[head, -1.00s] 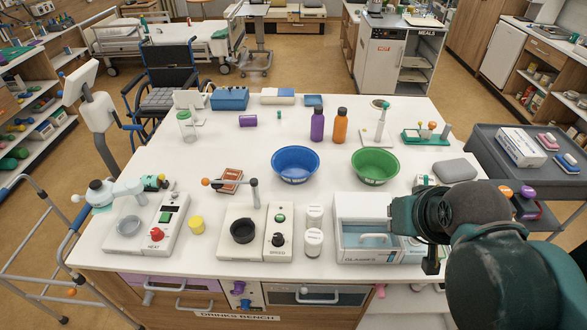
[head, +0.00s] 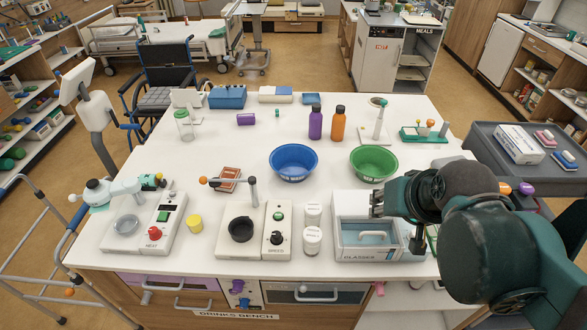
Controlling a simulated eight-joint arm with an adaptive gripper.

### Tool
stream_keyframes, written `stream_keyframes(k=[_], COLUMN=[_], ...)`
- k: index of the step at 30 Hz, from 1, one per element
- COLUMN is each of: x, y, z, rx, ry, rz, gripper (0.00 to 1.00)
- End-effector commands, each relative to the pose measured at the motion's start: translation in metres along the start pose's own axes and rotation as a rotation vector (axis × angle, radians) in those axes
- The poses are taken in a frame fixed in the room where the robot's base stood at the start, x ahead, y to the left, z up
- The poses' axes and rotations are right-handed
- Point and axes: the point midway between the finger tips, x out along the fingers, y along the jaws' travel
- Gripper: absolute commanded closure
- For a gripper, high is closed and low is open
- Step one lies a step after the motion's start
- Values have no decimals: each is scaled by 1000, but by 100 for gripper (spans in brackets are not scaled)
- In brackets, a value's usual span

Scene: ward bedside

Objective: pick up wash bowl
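Two round bowls stand upright on the white bench top in the head view. One is blue (head: 293,161) and the other, to its right, is green (head: 373,163). Each has a small label on its front that is too small to read, so I cannot tell which is the wash bowl. My gripper (head: 377,203) is in front of the green bowl, seemingly over the glasses box, and apart from both bowls. It holds nothing that I can see. Its fingers are small and dark, so their opening is unclear.
The glasses box (head: 368,248) stands at the bench front, under my arm. Purple (head: 315,123) and orange (head: 338,125) bottles stand behind the bowls. White jars (head: 313,238) and a mixer (head: 242,232) are in front. The bench between mixer and blue bowl is partly clear.

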Motion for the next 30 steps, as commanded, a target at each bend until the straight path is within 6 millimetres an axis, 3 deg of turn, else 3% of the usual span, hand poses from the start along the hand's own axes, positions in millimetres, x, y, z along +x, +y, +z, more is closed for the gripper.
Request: stream_keyframes(k=[30], x=[117], y=[-50], z=[-80], rx=[332], ry=[-83], rz=[-275], gripper=[79])
